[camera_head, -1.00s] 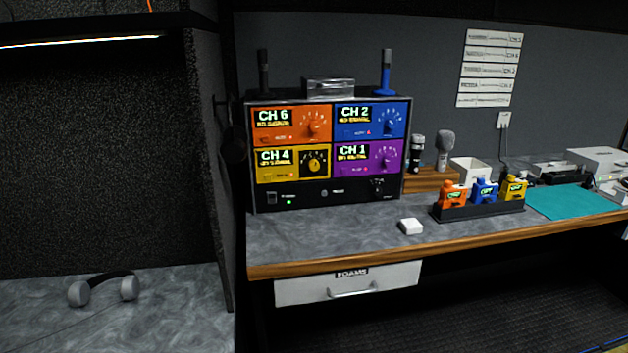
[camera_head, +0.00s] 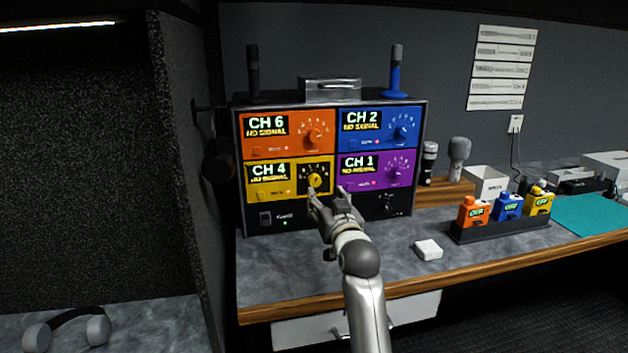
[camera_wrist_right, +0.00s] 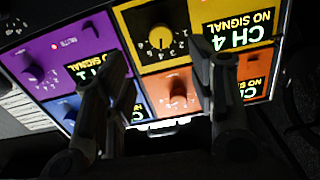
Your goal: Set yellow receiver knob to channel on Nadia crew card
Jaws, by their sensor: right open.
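The yellow receiver (camera_head: 270,193) is at the lower left of the four-panel rack, and its display reads CH 4, NO SIGNAL. Its yellow knob (camera_head: 315,181) sits on a black dial at the panel's right side. In the right wrist view, which is upside down, the knob (camera_wrist_right: 160,38) shows at the top between the fingers. My right gripper (camera_head: 327,193) is open and empty in front of the rack, just below and right of the knob, apparently not touching it. Crew cards (camera_head: 503,67) hang on the back wall; their names are too small to read. My left gripper is out of view.
Orange (camera_head: 287,133), blue (camera_head: 377,128) and purple (camera_head: 375,171) receivers surround the yellow one. A white block (camera_head: 428,249) lies on the desk, left of a black tray (camera_head: 500,231) with orange, blue and yellow packs. Microphones stand right of the rack.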

